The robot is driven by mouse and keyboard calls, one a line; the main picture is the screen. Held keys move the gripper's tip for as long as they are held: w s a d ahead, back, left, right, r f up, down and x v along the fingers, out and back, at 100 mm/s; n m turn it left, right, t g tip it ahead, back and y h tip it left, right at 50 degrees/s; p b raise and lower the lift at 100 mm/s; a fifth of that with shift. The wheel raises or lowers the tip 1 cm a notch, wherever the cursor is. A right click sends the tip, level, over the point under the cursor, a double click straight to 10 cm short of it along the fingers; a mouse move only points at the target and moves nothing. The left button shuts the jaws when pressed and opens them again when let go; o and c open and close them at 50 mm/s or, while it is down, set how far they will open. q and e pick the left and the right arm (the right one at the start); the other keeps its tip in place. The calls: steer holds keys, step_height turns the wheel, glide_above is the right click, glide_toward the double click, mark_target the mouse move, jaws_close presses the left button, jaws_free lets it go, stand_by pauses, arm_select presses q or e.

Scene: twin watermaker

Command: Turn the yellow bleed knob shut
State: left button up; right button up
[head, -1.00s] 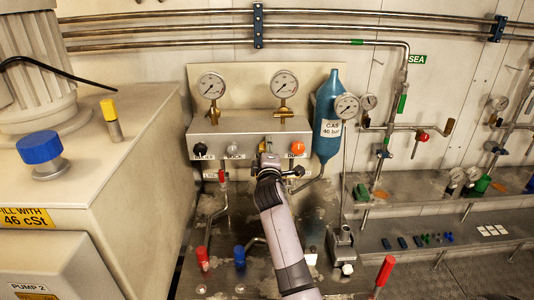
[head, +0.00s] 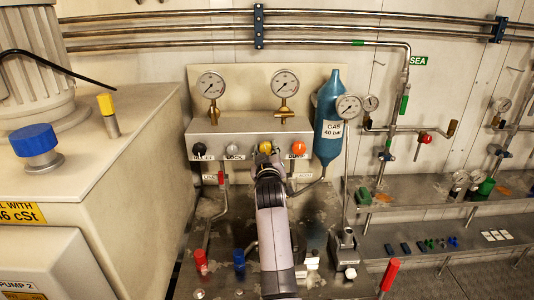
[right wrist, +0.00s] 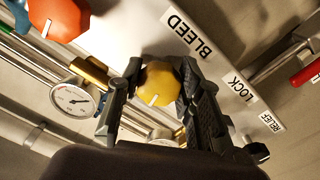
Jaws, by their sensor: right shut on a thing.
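The yellow bleed knob (right wrist: 160,84) is on the panel, beside the label BLEED (right wrist: 187,33) in the right wrist view. A white mark shows on its face, toward the lower side in that view. My right gripper (right wrist: 156,82) has one finger on each side of the knob and is shut on it. In the head view the yellow knob (head: 265,147) shows just above my right gripper (head: 267,165), which covers the panel's lower edge there. My left gripper is not in view.
The orange knob (head: 298,148) sits close to the right of the yellow one. The white LOCK knob (head: 234,149) and black RELIEF knob (head: 199,149) are to the left. Gauges (head: 285,83) stand above, and a blue gas bottle (head: 329,118) is at the right.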

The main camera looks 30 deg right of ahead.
mark_target(266, 144)
steer(key=shift+f+m, duration=0.2)
steer(key=shift+m, duration=1)
steer(key=o, duration=1.2)
steer(key=shift+r, duration=0.1)
step_height(266, 144, up, 10)
steer(key=shift+r, duration=0.1)
